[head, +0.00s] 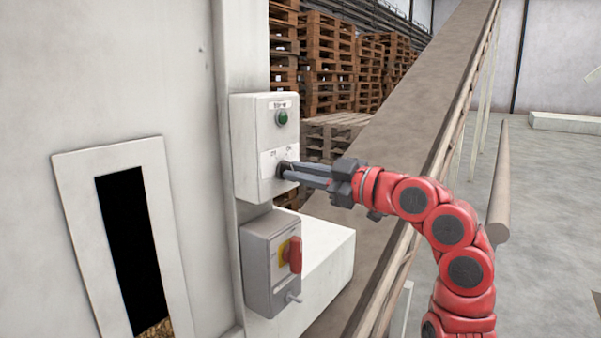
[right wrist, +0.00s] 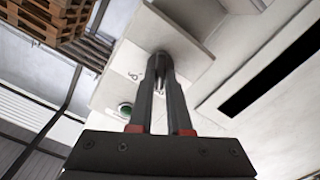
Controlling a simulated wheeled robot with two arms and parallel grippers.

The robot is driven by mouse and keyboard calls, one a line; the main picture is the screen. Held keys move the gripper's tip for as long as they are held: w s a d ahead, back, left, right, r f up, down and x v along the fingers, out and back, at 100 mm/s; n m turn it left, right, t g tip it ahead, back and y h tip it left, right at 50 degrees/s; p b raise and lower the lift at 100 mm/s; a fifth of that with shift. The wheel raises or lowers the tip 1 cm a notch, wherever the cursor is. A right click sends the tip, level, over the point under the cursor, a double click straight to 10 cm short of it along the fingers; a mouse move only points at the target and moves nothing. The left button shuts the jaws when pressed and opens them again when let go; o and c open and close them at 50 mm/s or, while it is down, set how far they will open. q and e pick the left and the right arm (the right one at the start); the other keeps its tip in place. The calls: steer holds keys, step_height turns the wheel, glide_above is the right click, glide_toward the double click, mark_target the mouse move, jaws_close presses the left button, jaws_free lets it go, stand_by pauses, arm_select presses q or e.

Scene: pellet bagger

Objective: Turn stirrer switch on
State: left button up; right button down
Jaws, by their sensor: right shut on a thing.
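The stirrer control box (head: 263,150) is a pale box on the machine's post, with a green button (head: 281,117) at the top and a labelled switch below it. My right gripper (head: 284,168) reaches in from the right and is shut on the switch knob (right wrist: 158,66), which is mostly hidden between the fingertips. In the right wrist view the fingers (right wrist: 161,88) point at the box face, and the green button (right wrist: 125,109) shows to their left. Which way the knob points cannot be told. My left gripper is not in view.
Just below is a grey box (head: 258,265) with a red rotary handle (head: 293,254) on yellow. A dark window slot (head: 130,240) is in the machine wall at left. A sloping conveyor (head: 420,110) runs behind my right arm. Stacked pallets (head: 328,65) stand at the back.

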steer(key=shift+m, duration=0.3)
steer(key=m, duration=0.8)
steer(key=shift+w+d+r, duration=0.1)
steer(key=shift+r, duration=0.05)
steer(key=shift+w+m+p, duration=0.1)
steer(key=shift+m+p, duration=0.3)
steer(key=shift+m, duration=1.3)
steer(key=c, duration=0.9)
jaws_free()
steer(key=shift+o, duration=0.2)
